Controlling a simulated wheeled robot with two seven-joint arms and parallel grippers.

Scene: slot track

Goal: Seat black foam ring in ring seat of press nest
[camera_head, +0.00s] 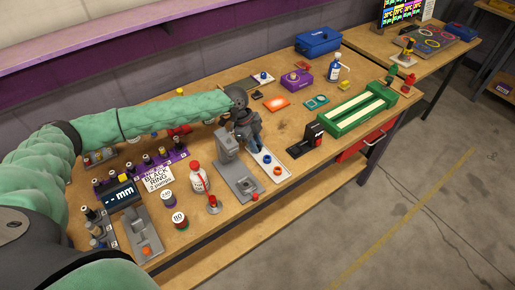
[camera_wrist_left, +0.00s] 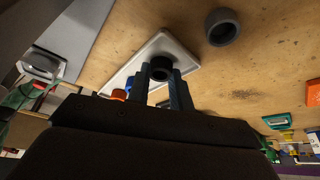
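The black foam ring (camera_wrist_left: 160,68) shows in the left wrist view over the white tray (camera_wrist_left: 186,52), between the fingertips of my left gripper (camera_wrist_left: 161,75). The fingers flank it closely; I cannot tell whether they press on it. In the head view my left gripper (camera_head: 250,140) points down at the far end of the tray (camera_head: 283,175) and hides the black ring. A grey press (camera_head: 230,145) with a flat base stands just left of the tray. My right gripper is not in view.
A blue ring (camera_head: 267,158) and an orange ring (camera_head: 277,170) are on the tray. A dark grey cup-like ring (camera_wrist_left: 222,27) is on the table beside it. A red-capped bottle (camera_head: 198,177) stands left of the press. A black device (camera_head: 306,139) is right of the tray.

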